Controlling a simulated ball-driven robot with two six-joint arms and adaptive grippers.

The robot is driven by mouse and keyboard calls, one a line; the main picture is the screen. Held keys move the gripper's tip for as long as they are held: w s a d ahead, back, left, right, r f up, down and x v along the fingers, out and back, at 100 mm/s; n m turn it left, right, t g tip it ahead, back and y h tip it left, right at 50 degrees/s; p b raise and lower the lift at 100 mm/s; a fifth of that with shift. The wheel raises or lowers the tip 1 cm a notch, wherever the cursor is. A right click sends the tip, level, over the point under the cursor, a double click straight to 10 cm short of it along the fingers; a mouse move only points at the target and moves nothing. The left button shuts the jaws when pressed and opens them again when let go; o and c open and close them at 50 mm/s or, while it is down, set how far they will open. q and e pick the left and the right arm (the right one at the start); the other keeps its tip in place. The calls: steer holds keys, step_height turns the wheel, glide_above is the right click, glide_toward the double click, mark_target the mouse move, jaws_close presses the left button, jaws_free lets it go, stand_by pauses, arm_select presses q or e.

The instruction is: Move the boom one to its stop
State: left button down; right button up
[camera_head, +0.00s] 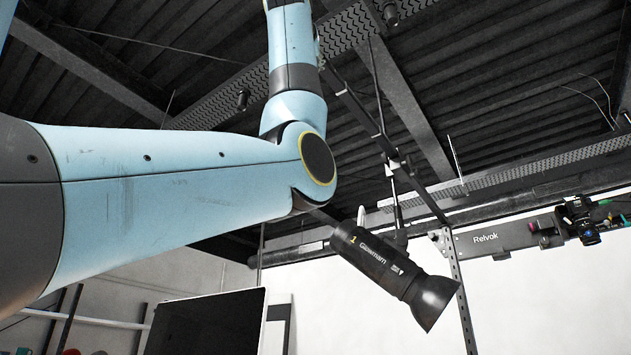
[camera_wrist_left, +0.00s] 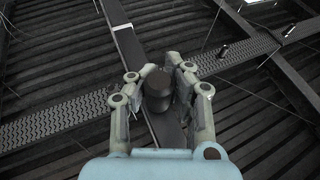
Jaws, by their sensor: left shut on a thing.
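A black studio lamp (camera_head: 375,260) marked with a yellow 1 hangs tilted, its flared mouth down to the right. A short upright rod (camera_head: 395,205) rises from it towards a dark slanting boom bar (camera_head: 352,103) under the ceiling. In the left wrist view a dark bar (camera_wrist_left: 128,45) runs up from behind my left gripper. My left gripper (camera_wrist_left: 158,88) is shut on a short black cylindrical knob (camera_wrist_left: 158,82) in front of this bar. In the head view my left arm rises out of the top edge, so the gripper is not seen there. My right gripper is not in view.
Dark ceiling beams and perforated rails (camera_head: 560,160) cross overhead. A grey rail marked Relvok (camera_head: 487,238) with a camera (camera_head: 580,220) is at the right. A dark screen (camera_head: 207,322) stands low in the middle. The white wall area below the lamp looks clear.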

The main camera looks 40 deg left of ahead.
arm_select(q)
steer(key=shift+a+f, duration=0.15)
steer(key=shift+f, duration=0.05)
steer(key=c, duration=1.6)
jaws_free()
steer(key=shift+s+r, duration=0.1)
steer(key=shift+s, duration=0.1)
steer(key=shift+c, duration=0.2)
steer(key=o, duration=0.5)
steer(key=shift+s+a+r, duration=0.15)
steer(key=shift+s+a, duration=0.05)
steer(key=shift+s, duration=0.3)
steer(key=shift+o, duration=0.2)
steer(key=shift+w+d, duration=0.1)
steer(key=shift+d, duration=0.05)
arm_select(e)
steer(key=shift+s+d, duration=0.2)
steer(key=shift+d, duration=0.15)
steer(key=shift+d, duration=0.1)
arm_select(q)
steer(key=v, duration=1.2)
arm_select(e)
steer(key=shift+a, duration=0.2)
